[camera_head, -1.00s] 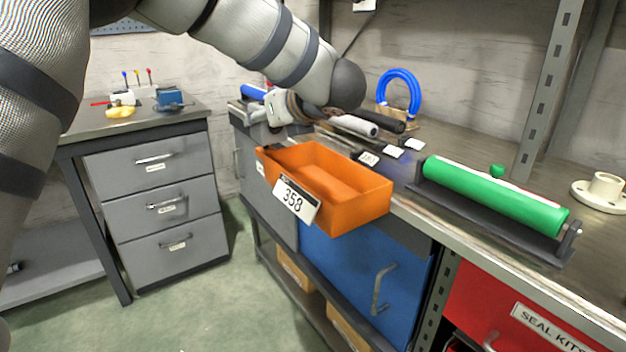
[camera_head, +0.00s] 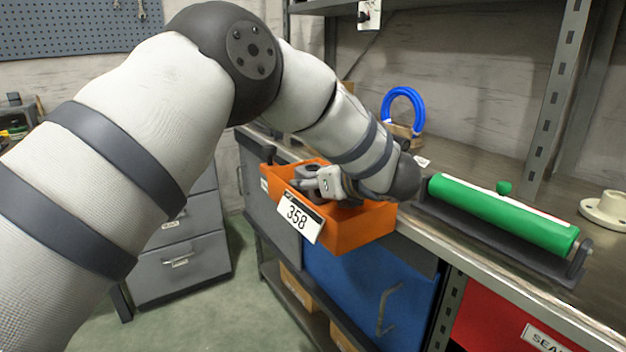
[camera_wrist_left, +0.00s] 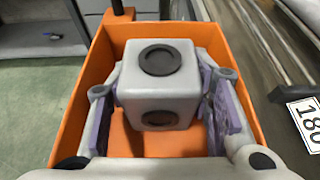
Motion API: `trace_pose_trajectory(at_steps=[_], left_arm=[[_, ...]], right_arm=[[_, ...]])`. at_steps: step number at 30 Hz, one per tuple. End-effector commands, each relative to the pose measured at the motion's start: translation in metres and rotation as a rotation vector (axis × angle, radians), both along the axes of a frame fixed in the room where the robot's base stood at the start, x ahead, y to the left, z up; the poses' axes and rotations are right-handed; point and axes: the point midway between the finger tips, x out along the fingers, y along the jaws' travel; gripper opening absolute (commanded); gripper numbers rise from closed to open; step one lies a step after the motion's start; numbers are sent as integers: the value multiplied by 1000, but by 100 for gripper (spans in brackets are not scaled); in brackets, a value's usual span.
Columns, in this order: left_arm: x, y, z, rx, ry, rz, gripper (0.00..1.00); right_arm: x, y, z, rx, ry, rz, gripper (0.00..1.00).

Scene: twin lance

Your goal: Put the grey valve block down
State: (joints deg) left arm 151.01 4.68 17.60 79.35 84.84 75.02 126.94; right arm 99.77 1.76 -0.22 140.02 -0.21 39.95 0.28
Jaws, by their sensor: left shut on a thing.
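The grey valve block (camera_wrist_left: 158,92), a rounded cube with dark round ports on its top and near side, sits between the purple-padded fingers of my left gripper (camera_wrist_left: 160,108). The gripper is shut on it. In the head view my left gripper (camera_head: 308,182) is at the orange bin (camera_head: 362,230), and the bin's front wall and the arm hide much of the block. In the left wrist view the block is over the bin's inside, with the orange walls (camera_wrist_left: 72,125) around it. I cannot tell if it touches the bin floor. My right gripper is not in view.
A blue ring (camera_head: 404,108) stands behind, and a cream flanged part (camera_head: 605,210) is at far right.

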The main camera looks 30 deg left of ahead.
Motion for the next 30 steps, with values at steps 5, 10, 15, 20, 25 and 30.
trace_pose_trajectory(at_steps=[5,10,15,20,25,30], left_arm=[[0,0,-2,0,2,1,66],[0,0,-1,0,2,1,66],[-1,-3,6,-1,-1,-1,66],[-15,-37,20,0,0,-3,66],[-31,-76,37,1,1,-3,66],[-41,-98,46,0,2,-1,66]], right_arm=[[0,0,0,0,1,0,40],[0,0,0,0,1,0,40],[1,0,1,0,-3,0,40],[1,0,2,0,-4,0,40],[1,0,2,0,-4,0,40],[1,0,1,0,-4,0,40]])
